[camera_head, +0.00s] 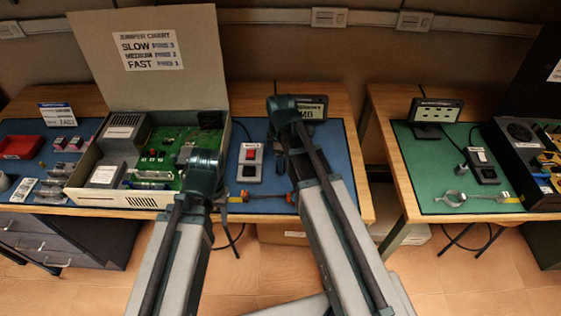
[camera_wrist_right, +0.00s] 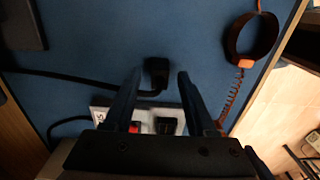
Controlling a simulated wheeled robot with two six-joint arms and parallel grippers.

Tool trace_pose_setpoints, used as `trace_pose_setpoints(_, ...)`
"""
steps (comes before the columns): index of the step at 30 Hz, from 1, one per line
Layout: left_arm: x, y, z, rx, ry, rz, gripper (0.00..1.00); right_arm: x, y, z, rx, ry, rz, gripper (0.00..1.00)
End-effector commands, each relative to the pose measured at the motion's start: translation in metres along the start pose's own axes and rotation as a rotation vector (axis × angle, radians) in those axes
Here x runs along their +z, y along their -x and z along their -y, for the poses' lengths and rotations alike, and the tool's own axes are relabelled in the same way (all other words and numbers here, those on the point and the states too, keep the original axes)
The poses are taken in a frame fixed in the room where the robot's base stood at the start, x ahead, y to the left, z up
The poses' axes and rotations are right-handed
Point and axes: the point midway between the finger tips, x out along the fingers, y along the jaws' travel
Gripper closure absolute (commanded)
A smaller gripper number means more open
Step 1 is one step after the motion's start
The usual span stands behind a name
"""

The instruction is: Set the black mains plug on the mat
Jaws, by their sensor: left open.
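The black mains plug (camera_wrist_right: 156,70) shows in the right wrist view against the blue mat (camera_wrist_right: 85,50), its cable running off left. I cannot tell whether it touches the mat. My right gripper (camera_wrist_right: 158,78) is open, with one finger on each side of the plug and a gap visible at both sides. In the head view the mat (camera_head: 274,178) covers the left bench; the right gripper (camera_head: 285,115) is over its back part and hides the plug. My left gripper (camera_head: 200,170) is open over the front of the mat, beside the circuit board; its fingers are mostly hidden.
A socket block with a red switch (camera_head: 250,160) stands between my arms. An open case with a green circuit board (camera_head: 165,150) fills the mat's middle left. An orange-corded wrist strap (camera_wrist_right: 252,38) lies to the right. A second bench has a green mat (camera_head: 420,165).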

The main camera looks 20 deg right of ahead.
Motion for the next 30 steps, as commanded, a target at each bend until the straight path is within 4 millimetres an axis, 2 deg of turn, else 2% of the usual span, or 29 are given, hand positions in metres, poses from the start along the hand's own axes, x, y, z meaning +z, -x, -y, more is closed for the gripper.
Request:
trace_pose_setpoints(8,0.0,0.003,0.0,0.0,0.0,0.0,0.5,0.0,0.003,0.0,0.0,0.0,0.0,0.43)
trace_pose_setpoints(14,0.001,0.018,0.002,0.0,0.0,0.0,0.5,0.0,0.018,0.0,0.0,0.0,0.0,0.43)
trace_pose_setpoints(30,0.006,0.097,0.009,0.0,0.0,0.0,0.5,0.0,0.098,0.0,0.0,0.0,0.0,0.43)
